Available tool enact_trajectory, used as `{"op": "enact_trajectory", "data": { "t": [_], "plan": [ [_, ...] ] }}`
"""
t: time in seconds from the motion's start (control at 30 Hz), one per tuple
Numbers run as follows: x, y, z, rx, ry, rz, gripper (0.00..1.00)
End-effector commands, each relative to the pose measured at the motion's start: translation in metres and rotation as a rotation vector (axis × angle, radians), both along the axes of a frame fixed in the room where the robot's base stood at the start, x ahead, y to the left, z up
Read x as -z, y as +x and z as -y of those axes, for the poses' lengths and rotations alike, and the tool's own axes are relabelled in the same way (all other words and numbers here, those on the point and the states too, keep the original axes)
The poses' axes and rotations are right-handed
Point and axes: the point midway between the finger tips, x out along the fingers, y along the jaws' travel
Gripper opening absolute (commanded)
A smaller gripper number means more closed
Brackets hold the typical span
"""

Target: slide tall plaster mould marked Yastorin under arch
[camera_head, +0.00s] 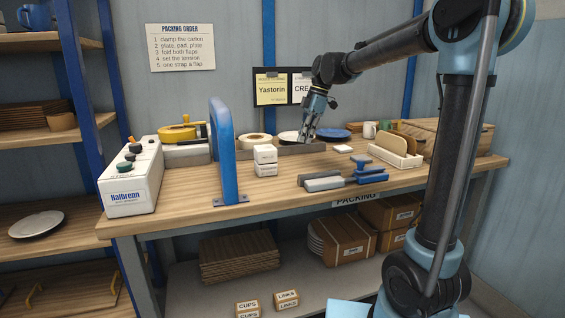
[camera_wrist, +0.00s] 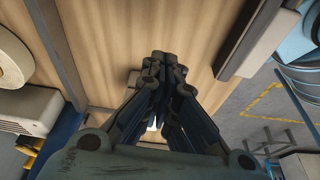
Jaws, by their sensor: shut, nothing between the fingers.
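A stack of two white blocks stands on the bench, an upper one (camera_head: 265,154) on a lower one (camera_head: 266,169), just right of the blue arch (camera_head: 223,150). Their print is too small to read, so I cannot tell which is the Yastorin mould. A yellow card marked Yastorin (camera_head: 271,88) hangs on the back wall. The arch stands upright on the bench, seen nearly edge-on. My gripper (camera_head: 306,137) is shut and empty over the rear of the bench, right of and behind the stack. In the wrist view my gripper (camera_wrist: 158,62) points over bare wood.
The white Halbrenn control box (camera_head: 132,178) stands left of the arch. A grey and blue tool (camera_head: 325,183) lies in front, right of the stack. A white tray (camera_head: 396,152) and a small white block (camera_head: 343,149) are farther right. A tape roll (camera_head: 255,142) lies behind.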

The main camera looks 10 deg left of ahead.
Motion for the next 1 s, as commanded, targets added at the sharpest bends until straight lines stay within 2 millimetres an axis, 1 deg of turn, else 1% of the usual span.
{"op": "enact_trajectory", "data": {
  "t": [0.03, 0.1, 0.17, 0.27, 0.37, 0.5, 0.8, 0.9, 1.0],
  "plan": [
    [0.0, 0.001, -0.008, -0.024, 0.004, 0.0, 0.0],
    [0.0, 0.0, -0.015, -0.046, 0.007, 0.001, 0.0],
    [0.003, -0.001, -0.019, -0.055, 0.008, 0.001, 0.0],
    [0.012, -0.004, -0.026, -0.063, 0.008, 0.002, 0.0],
    [0.025, -0.008, -0.032, -0.067, 0.008, 0.002, 0.0],
    [0.049, -0.013, -0.041, -0.069, 0.008, 0.001, 0.0],
    [0.098, -0.021, -0.054, -0.069, 0.008, 0.002, 0.0],
    [0.095, -0.03, -0.068, -0.071, 0.009, 0.003, 0.0],
    [0.095, -0.035, -0.077, -0.069, 0.008, 0.001, 0.0]
  ]
}}
